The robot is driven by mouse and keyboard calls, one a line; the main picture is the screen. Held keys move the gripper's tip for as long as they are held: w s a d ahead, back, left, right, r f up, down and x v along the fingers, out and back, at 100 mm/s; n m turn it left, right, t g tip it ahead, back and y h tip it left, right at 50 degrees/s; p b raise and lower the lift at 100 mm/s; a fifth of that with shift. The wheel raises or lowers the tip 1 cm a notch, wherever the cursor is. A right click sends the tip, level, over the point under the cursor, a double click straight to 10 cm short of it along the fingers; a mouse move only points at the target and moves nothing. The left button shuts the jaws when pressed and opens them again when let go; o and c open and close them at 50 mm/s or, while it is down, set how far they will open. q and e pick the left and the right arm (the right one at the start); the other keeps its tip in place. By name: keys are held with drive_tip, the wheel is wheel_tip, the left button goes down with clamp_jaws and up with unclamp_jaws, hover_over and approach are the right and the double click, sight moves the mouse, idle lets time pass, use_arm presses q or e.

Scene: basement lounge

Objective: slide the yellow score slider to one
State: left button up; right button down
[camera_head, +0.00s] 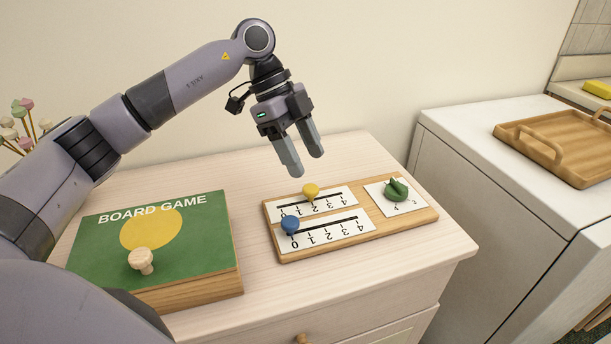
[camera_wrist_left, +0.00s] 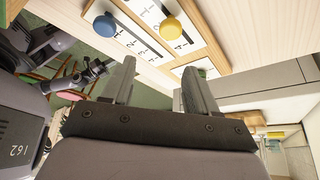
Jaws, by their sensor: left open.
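The wrist view also shows the yellow knob (camera_wrist_left: 171,28). The blue slider (camera_head: 290,225) stands near the left end of the near slot and also shows in the wrist view (camera_wrist_left: 105,26). My left gripper (camera_head: 306,165) is open and empty, fingers pointing down, above and just behind the yellow knob, apart from it. A small dark shape at the left of the wrist view may be my right gripper; its jaws are unclear.
A green dial knob (camera_head: 396,189) sits at the board's right end. A board game box (camera_head: 200,252) with a wooden knob (camera_head: 141,261) lies to the left on the pale cabinet (camera_head: 345,310). A wooden tray (camera_head: 548,155) rests on a white appliance (camera_head: 465,145) beyond a gap.

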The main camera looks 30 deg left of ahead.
sight(309, 187)
use_arm(q)
drive_tip(key=shift+n+y, duration=0.4)
drive_tip(key=shift+y, duration=0.1)
drive_tip(key=f, duration=0.4)
drive_tip(key=w+f+b, duration=0.1)
drive_tip(key=f, duration=0.1)
drive_tip(key=shift+f, duration=0.1)
clamp_jaws()
drive_tip(key=shift+s, duration=0.1)
